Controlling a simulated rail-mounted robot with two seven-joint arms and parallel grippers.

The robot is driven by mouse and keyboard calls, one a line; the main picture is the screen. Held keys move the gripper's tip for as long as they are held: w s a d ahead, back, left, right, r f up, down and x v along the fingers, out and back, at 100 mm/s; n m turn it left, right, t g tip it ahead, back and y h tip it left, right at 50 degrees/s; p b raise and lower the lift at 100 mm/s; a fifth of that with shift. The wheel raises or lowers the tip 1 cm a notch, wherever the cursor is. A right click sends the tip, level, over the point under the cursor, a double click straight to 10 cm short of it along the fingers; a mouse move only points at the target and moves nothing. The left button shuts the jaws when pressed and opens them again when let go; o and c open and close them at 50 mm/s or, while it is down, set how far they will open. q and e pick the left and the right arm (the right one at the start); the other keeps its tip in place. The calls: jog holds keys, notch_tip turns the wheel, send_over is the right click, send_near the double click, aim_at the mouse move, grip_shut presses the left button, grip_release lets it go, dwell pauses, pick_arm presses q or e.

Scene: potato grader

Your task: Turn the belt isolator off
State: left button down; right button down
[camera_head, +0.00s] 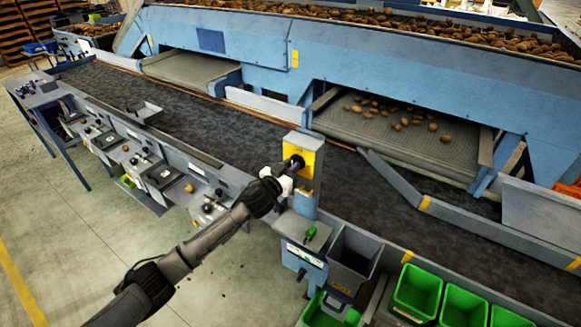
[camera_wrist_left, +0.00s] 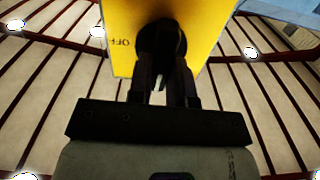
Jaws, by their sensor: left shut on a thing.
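The belt isolator is a black rotary knob on a yellow plate (camera_head: 308,158), mounted on a blue-grey post beside the belt. My left gripper (camera_head: 290,166) is at the knob, its fingers reaching it from the left. In the left wrist view the two dark fingers (camera_wrist_left: 166,85) are closed on the black knob (camera_wrist_left: 160,40), in front of the yellow plate (camera_wrist_left: 212,40). The word OFF shows on the plate left of the knob. The knob's exact angle is hidden by the fingers. My right gripper is not in view.
A grey bin (camera_head: 353,258) and several green crates (camera_head: 417,290) stand below and right of the post. A control panel with a green part (camera_head: 310,233) sits just below it. The dark belt (camera_head: 230,130) runs behind. The floor at lower left is clear.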

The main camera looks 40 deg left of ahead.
pick_arm(q)
jog(key=shift+d+f+m+p, duration=0.1)
jog(key=shift+m+p, duration=0.6)
jog(key=shift+m, duration=2.15)
jog(key=shift+d+f+m+p, duration=0.15)
jog(key=shift+m+p, duration=0.55)
jog(key=shift+m, duration=2.2)
jog(key=shift+d+f+m+p, duration=0.1)
jog(key=shift+m+p, duration=0.6)
jog(key=shift+m, duration=2.45)
jog(key=c, duration=1)
grip_release()
jog(key=shift+c, duration=0.2)
